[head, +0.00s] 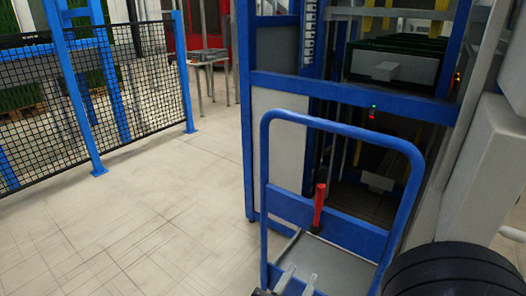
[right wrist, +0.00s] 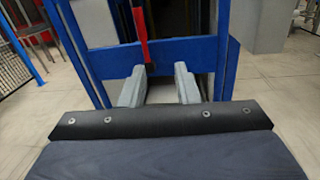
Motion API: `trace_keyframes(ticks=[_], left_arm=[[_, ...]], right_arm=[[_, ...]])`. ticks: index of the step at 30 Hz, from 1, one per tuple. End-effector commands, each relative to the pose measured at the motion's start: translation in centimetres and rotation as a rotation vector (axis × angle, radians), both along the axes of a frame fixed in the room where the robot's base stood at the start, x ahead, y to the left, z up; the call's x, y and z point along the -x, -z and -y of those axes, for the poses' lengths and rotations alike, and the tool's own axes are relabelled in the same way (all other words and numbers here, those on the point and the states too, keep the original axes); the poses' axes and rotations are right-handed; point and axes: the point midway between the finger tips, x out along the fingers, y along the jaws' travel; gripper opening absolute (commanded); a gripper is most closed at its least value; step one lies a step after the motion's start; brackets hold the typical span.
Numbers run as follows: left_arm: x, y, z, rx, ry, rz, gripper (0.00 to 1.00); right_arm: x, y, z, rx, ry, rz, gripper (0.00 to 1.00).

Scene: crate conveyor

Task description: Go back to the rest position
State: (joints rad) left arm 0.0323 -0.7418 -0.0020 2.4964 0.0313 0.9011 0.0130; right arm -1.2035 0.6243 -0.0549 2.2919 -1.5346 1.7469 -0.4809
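My right gripper (head: 297,278) shows at the bottom of the head view, in front of the blue trolley frame. In the right wrist view its two grey fingers (right wrist: 159,72) stand apart with nothing between them, so it is open and empty. A red upright handle (head: 320,193) stands beyond the fingertips, apart from them; it also shows in the right wrist view (right wrist: 140,38). My left gripper is not in view.
A blue tubular trolley frame (head: 264,190) stands close ahead, before a blue conveyor frame (head: 345,92) holding crates. A black mesh fence (head: 55,115) with blue posts runs along the left. The tiled floor (head: 150,210) between them is clear.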

Motion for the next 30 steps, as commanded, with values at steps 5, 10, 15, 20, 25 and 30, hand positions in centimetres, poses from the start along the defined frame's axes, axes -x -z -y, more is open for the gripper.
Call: trace_keyframes(ticks=[5,10,15,20,25,30], left_arm=[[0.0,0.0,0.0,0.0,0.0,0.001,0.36],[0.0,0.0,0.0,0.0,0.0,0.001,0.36],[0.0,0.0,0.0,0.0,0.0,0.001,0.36],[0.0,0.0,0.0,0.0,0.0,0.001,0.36],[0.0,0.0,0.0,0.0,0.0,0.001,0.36],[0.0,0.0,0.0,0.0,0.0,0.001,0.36]], right_arm=[[-0.2,0.7,3.1,-0.102,0.103,-0.055,0.29],[0.3,2.1,7.3,-0.264,0.261,-0.13,0.29],[2.4,4.6,12.6,-0.538,0.507,-0.213,0.29],[6.8,7.7,16.7,-0.956,0.846,-0.259,0.29],[11.6,9.8,16.8,-1.567,1.259,-0.173,0.29],[12.6,9.0,15.1,-2.037,1.497,0.009,0.29]])
